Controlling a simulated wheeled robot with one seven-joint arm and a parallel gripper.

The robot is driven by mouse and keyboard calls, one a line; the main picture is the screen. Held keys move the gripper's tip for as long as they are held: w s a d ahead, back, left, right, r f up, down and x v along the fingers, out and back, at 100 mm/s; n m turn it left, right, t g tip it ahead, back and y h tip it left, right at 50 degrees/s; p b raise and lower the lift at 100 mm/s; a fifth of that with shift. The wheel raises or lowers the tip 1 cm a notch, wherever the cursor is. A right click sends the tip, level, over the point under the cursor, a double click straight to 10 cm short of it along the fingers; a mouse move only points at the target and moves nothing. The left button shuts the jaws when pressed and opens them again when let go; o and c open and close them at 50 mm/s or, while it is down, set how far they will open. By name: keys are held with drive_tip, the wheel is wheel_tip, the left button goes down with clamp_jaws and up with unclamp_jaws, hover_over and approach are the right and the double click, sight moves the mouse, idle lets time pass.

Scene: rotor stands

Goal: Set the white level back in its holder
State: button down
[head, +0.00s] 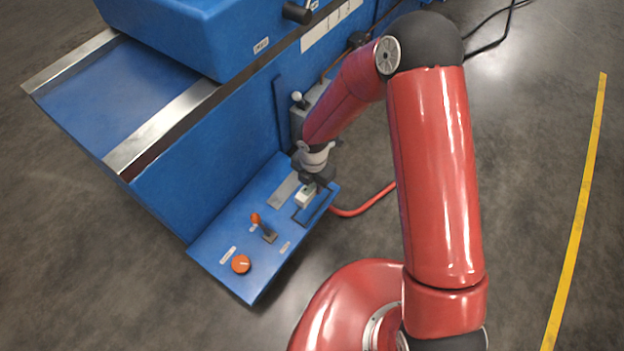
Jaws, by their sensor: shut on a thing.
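My gripper (313,184) is shut on the white level (305,197), a small pale block low over the right end of the blue control panel. A dark rectangular outline (319,210) on the panel, which looks like the holder, lies just right of and below the level. Part of the outline is hidden by the level and my gripper. I cannot tell whether the level touches the panel or hangs just above it.
The blue panel (222,252) carries an orange knob (241,264), an orange-tipped lever (262,228) and a grey plate (284,190). A white-knobbed lever (299,100) stands behind my wrist. A red hose (365,208) runs right across the floor. The large blue machine (205,160) borders the panel.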

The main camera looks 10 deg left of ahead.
drive_tip(key=b, duration=0.4)
hover_over(313, 204)
drive_tip(key=shift+s+a+f, duration=0.1)
drive_tip(key=shift+f, duration=2.7)
drive_tip(key=shift+f, duration=0.1)
drive_tip(key=shift+f+b, duration=0.75)
drive_tip(key=shift+f, duration=0.1)
drive_tip(key=shift+f, duration=0.1)
drive_tip(key=shift+f+b, duration=0.45)
drive_tip(key=shift+f, duration=0.05)
drive_tip(key=shift+f, duration=0.45)
drive_tip(key=c, duration=1)
unclamp_jaws()
drive_tip(key=shift+o, duration=0.2)
drive_tip(key=shift+r, duration=0.1)
